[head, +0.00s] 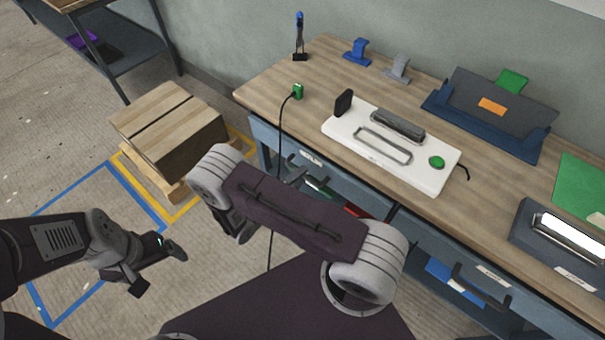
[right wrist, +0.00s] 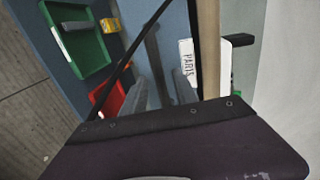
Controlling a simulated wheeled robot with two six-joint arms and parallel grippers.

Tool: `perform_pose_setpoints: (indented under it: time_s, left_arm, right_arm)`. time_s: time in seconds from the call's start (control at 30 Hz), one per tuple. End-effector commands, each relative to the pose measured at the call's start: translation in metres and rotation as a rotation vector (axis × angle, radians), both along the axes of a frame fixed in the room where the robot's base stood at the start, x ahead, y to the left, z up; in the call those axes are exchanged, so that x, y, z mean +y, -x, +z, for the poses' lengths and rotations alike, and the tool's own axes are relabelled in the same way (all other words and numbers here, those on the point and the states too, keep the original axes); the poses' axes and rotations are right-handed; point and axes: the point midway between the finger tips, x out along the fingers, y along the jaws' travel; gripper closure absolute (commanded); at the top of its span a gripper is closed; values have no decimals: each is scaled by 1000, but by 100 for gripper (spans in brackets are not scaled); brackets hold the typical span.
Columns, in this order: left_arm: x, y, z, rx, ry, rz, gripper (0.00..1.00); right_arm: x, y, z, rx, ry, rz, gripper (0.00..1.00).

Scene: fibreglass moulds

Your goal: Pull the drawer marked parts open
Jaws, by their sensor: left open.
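The drawer marked parts (head: 335,178) is the left one under the bench top, and its front looks flush. Its white label (right wrist: 186,62) reads PARTS in the right wrist view. A dark bar-like handle (right wrist: 158,52) seems to run beside the label. My right gripper (right wrist: 162,85) is at the drawer front, its two grey fingers apart on either side of the bar's lower end. Whether they press on it is unclear. My right arm hides part of the drawer in the head view. My left gripper (head: 160,268) is open and empty, low over the floor at left.
The workbench top (head: 270,85) holds a white panel (head: 395,170) and a dark blue stand (head: 490,135). A green tray (right wrist: 75,65) and red bin (right wrist: 108,98) lie below the drawer. A wooden crate (head: 170,125) stands left.

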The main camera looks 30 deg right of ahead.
Motion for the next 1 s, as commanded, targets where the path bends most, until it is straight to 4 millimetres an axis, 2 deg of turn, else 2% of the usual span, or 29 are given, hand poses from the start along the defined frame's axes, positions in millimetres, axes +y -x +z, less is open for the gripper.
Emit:
perform_pose_setpoints:
  time_s: [0.17,0.43,0.57,1.0]
  left_arm:
    - [0,0,1,0,0,0,11]
    - [0,0,1,0,0,0,11]
    - [0,0,1,0,0,0,11]
    - [0,0,1,0,0,0,11]
  right_arm:
    - [-17,-7,-4,0,0,-1,65]
    - [-19,-8,-4,-1,0,1,65]
    - [-19,-8,-4,-1,0,0,100]
    - [-19,-8,-4,-1,-1,0,100]
